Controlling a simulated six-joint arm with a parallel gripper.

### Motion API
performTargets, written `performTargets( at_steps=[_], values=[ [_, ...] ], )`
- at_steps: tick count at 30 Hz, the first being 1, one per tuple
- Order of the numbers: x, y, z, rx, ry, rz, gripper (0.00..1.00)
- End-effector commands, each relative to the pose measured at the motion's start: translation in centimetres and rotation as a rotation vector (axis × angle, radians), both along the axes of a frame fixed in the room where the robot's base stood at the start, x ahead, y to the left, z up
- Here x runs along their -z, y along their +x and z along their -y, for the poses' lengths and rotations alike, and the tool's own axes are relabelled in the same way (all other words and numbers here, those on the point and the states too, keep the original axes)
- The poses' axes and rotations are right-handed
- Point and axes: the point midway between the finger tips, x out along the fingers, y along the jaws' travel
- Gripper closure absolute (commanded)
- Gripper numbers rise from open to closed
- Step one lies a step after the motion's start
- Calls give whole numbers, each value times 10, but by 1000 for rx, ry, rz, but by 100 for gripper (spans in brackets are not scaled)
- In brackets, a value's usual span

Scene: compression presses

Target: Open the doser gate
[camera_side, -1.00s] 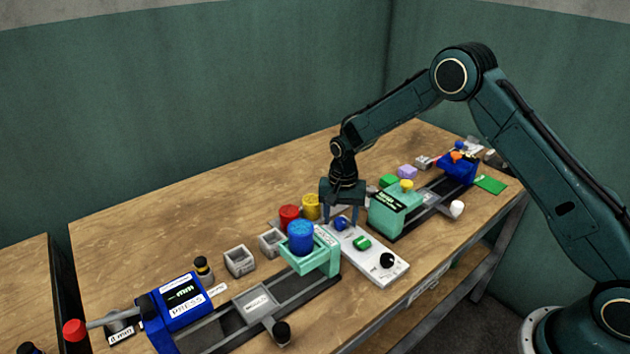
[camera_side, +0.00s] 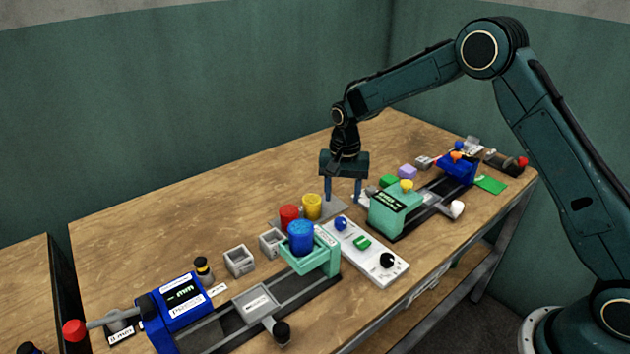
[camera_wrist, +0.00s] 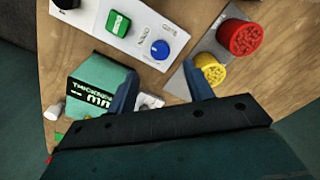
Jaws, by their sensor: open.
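The mint-green doser stand (camera_side: 331,257) holds a blue container (camera_side: 301,237) at the centre of the bench. Beside it lies a white control panel (camera_side: 381,263) with a blue knob (camera_side: 341,223), a green button (camera_side: 362,242) and a black knob (camera_side: 387,260). My gripper (camera_side: 343,190) is open and empty, behind and above the blue-knob end of the panel. In the wrist view its fingertips (camera_wrist: 160,75) are apart, just below the knob in the picture, without visible contact.
Red (camera_side: 289,216) and yellow (camera_side: 312,206) containers stand on a grey plate close to my gripper. A green thickness gauge (camera_side: 389,212) is to the right. A blue press (camera_side: 183,308) stands at front left. The bench's back left is clear.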

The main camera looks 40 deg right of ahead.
Motion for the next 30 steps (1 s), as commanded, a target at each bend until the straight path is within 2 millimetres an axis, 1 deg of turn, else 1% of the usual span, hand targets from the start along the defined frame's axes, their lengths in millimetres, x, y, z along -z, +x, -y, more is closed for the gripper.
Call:
performTargets(
  at_steps=[1, 6, 12, 16, 26, 30],
  values=[
    [-10, 1, 0, 0, 1, 5, 48],
    [-36, 1, 0, 0, 0, 4, 48],
    [-55, 1, 0, 1, 0, 3, 48],
    [-59, 1, 0, 1, 0, 3, 48],
    [-60, 0, 0, 0, 0, 1, 48],
    [-64, -1, 0, -6, 1, 6, 48]
  ],
)
